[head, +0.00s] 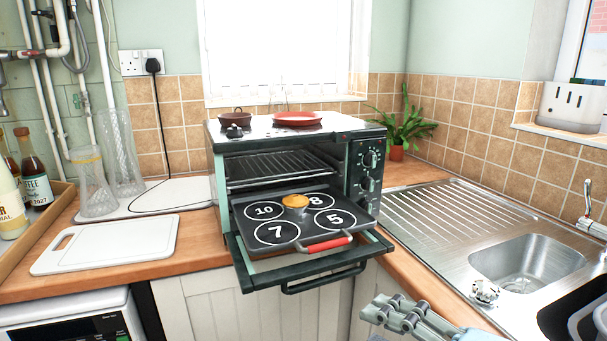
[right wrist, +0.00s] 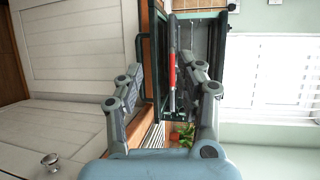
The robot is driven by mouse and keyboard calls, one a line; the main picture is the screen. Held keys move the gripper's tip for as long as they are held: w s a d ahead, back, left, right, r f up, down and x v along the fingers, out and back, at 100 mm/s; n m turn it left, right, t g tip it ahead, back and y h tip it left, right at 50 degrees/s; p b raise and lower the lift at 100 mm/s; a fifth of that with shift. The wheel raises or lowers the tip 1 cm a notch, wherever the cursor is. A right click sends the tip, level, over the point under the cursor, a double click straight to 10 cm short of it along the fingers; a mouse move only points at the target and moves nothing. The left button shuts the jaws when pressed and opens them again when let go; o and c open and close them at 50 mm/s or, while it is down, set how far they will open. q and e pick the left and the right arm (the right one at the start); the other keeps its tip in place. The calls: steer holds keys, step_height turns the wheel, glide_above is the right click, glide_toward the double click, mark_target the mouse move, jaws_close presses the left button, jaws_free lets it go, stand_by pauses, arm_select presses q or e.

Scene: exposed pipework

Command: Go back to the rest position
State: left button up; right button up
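My right gripper (head: 398,314) is low in the head view, in front of the counter and left of the sink. In the right wrist view my right gripper (right wrist: 166,75) has its fingers spread apart with nothing held. The red handle (right wrist: 172,72) of the tray shows beyond the gap between them, apart from the fingers. In the head view the black numbered tray (head: 240,212) sticks out of the toaster oven over its lowered door, its red handle (head: 326,245) facing front. A small yellow-orange item (head: 295,201) sits on the tray. My left gripper is not in view.
The toaster oven (head: 362,190) stands open on the wooden counter, its door (head: 250,278) jutting past the front edge. A sink (head: 525,262) is at right. A white cutting board (head: 110,244), glass vases (head: 122,150) and bottles (head: 33,168) are at left.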

steer(key=s+d+f+g+h+b, duration=0.2)
steer(key=s+d+f, duration=0.1)
steer(key=f, duration=0.9)
steer(key=s+d+f+g+h+b, duration=0.15)
steer(key=s+f, duration=0.25)
steer(key=f, duration=0.8)
steer(key=s+d+f+g+h+b, duration=0.2)
steer(key=s+d+f+h, duration=0.15)
steer(key=f, duration=0.85)
arm_select(q)
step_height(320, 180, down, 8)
steer(key=b, duration=0.2)
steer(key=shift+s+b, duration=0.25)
steer(key=shift+b, duration=0.1)
arm_select(e)
steer(key=s+d+f+n+g+h, duration=0.1)
steer(key=s+d+f+n, duration=0.2)
steer(key=s+f, duration=0.3)
steer(key=s+d+f+n+g+h, duration=0.2)
steer(key=s+d+f, duration=0.3)
steer(key=s, duration=0.7)
steer(key=s+d+f+n+g+h, duration=0.2)
steer(key=s+d+f+n, duration=0.2)
steer(key=s+f, duration=0.5)
steer(key=shift+s+d+f+n, duration=0.2)
steer(key=shift+s+d+n, duration=0.15)
steer(key=shift+n, duration=0.25)
